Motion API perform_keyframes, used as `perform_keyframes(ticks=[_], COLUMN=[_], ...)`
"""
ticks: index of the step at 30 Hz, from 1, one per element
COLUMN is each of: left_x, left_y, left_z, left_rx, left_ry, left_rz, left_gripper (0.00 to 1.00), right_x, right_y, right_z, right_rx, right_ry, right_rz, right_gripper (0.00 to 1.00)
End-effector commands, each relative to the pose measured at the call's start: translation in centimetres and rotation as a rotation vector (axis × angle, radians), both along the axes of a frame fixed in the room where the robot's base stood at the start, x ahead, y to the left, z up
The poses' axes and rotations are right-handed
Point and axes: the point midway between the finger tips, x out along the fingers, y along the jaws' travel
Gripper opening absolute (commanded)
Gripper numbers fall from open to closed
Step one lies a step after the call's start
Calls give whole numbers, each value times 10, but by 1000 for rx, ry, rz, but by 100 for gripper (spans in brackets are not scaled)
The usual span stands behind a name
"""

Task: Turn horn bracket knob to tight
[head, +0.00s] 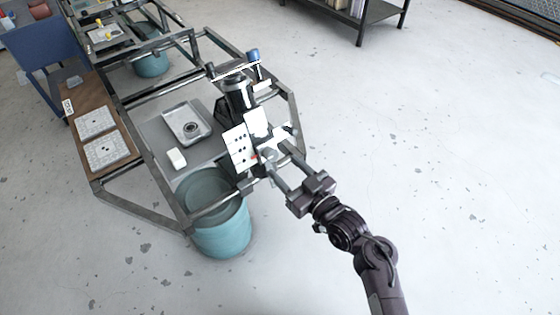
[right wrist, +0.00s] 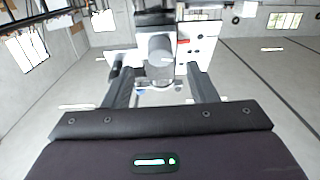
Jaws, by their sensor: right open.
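A white bracket plate (head: 239,148) with dark holes and a small red mark is mounted on the frame in the head view. The plate also shows in the right wrist view (right wrist: 203,45). There, a grey round knob (right wrist: 160,48) stands in front of the plate. My right gripper (head: 279,160) points at the plate from the lower right. In the right wrist view its open fingers (right wrist: 160,74) lie left and right of the knob's line, with no clear contact. The knob is hard to make out in the head view. My left gripper is not in view.
A metal frame (head: 145,207) surrounds the bracket. A grey tray with a round part (head: 187,123) and a white block (head: 176,158) lie left of it. A teal bin (head: 222,236) stands below.

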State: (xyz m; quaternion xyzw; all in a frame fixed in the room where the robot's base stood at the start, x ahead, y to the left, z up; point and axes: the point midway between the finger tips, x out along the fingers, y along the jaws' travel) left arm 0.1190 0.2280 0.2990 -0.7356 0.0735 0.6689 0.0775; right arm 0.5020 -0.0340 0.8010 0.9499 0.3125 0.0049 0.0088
Motion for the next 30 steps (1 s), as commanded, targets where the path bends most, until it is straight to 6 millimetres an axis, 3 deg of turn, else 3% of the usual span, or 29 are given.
perform_keyframes(ticks=[3, 9, 26, 29, 30], left_x=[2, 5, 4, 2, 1], left_y=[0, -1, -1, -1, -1], left_z=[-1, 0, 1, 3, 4], left_rx=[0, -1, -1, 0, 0], left_ry=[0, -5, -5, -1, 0], left_rz=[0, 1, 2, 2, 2], left_gripper=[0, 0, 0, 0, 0], right_x=[-17, -31, -31, -31, -31], right_y=[-12, -22, -23, -23, -24], right_z=[-1, 0, -1, -17, -31], right_rx=[-3, -1, 0, -5, -9], right_ry=[2, 1, 3, 44, 78], right_rz=[1, 1, 0, -8, -16], right_gripper=[52, 52, 52, 52, 52])
